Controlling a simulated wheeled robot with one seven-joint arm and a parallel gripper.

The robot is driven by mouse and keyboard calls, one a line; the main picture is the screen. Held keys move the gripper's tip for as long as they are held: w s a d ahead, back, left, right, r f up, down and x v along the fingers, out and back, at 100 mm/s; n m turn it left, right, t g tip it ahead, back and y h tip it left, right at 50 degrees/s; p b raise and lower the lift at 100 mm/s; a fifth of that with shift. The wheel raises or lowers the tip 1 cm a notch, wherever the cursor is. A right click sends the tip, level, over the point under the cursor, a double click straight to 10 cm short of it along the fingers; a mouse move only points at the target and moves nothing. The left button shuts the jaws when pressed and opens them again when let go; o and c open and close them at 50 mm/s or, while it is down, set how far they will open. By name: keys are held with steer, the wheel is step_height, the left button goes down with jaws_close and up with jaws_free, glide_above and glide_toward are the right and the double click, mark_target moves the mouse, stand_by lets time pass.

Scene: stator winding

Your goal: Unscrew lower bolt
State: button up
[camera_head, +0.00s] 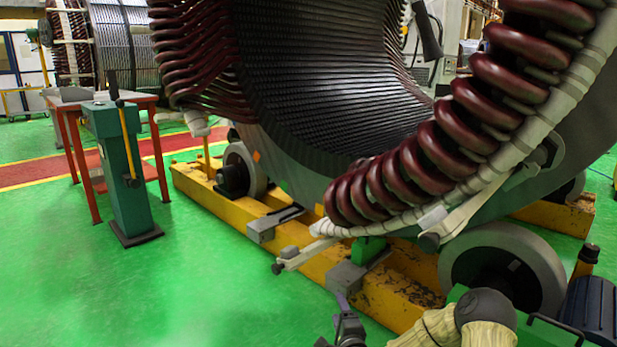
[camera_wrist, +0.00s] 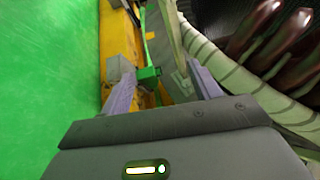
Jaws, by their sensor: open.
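My gripper (camera_head: 343,302) is at the lower middle of the head view, in front of the yellow base rail. In the wrist view my gripper (camera_wrist: 162,72) has its two purple fingers spread wide, with nothing held between them. The stator's pale bracket arm (camera_head: 470,218) ends in a dark round end (camera_head: 430,242), up and to the right of my gripper. A second bracket (camera_head: 300,257) with a small dark knob (camera_head: 278,268) is up and to the left. I cannot tell which of these is the lower bolt, and no thread shows.
A grey block (camera_head: 347,276) and a green block (camera_head: 368,249) stand on the yellow rail (camera_head: 410,277) close to my gripper. The dark red coils (camera_head: 420,160) hang above. A large roller wheel (camera_head: 500,262) is at right.

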steer(key=s+d+r+n+g+h, duration=0.1)
steer(key=s+d+r+n+g, duration=0.15)
steer(key=s+n+g, duration=0.6)
steer(key=s+d+r+n+g+h, duration=0.1)
steer(key=s+d+r+n+g, duration=0.15)
steer(key=s, duration=1.05)
steer(key=s+d+r+n+g+h, duration=0.15)
steer(key=s+r+n+g, duration=0.35)
steer(key=s, duration=0.6)
step_height(320, 180, up, 54)
steer(key=n+p, duration=0.1)
steer(key=p, duration=5.5)
steer(key=shift+t, duration=0.3)
steer(key=shift+d, duration=0.1)
